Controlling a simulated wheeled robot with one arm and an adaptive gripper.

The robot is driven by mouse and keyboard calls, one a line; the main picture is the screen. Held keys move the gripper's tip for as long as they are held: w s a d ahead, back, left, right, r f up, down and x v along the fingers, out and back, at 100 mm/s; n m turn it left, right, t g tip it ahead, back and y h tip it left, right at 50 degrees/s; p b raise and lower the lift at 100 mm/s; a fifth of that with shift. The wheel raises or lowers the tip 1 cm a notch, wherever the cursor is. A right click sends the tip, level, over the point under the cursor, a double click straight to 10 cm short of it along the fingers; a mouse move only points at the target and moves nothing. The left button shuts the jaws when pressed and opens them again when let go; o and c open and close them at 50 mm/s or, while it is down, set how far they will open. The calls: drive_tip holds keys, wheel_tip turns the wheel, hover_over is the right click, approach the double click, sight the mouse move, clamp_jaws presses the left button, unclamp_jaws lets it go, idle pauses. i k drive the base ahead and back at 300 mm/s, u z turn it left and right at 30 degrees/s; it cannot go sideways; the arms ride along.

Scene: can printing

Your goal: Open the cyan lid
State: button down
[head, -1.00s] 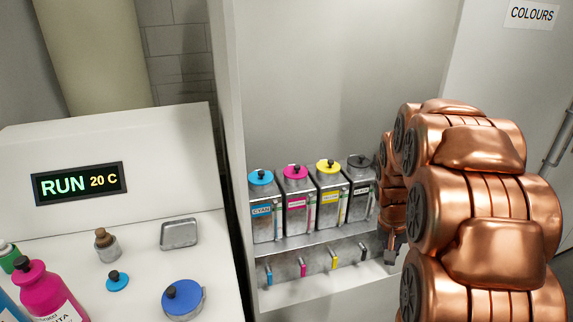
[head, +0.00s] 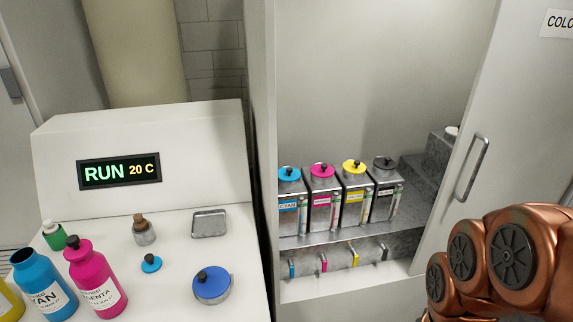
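The cyan tank (head: 290,210) stands at the left end of a row of metal tanks in the cabinet. Its cyan lid (head: 289,173), with a black knob, sits on top and looks closed. My copper-coloured arm shows at the lower right, apart from the tanks. My gripper is out of the picture, so its state is hidden. A cyan bottle (head: 40,285) stands uncapped on the counter at the left, and a small cyan cap (head: 151,263) with a dark knob lies to the right of it.
Magenta (head: 323,210), yellow (head: 355,203) and black (head: 386,203) tanks stand right of the cyan one. The cabinet door (head: 510,110) is open at the right. A magenta bottle (head: 95,285), a blue-lidded round container (head: 212,287) and a metal tray (head: 209,223) are on the counter.

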sight(288, 174)
drive_tip(key=z, duration=0.05)
drive_tip(key=k, duration=1.2)
drive_tip(key=z, duration=0.25)
drive_tip(key=i, duration=0.8)
drive_tip(key=u, duration=0.75)
drive_tip(key=i, duration=0.95)
drive_tip(key=u, duration=0.9)
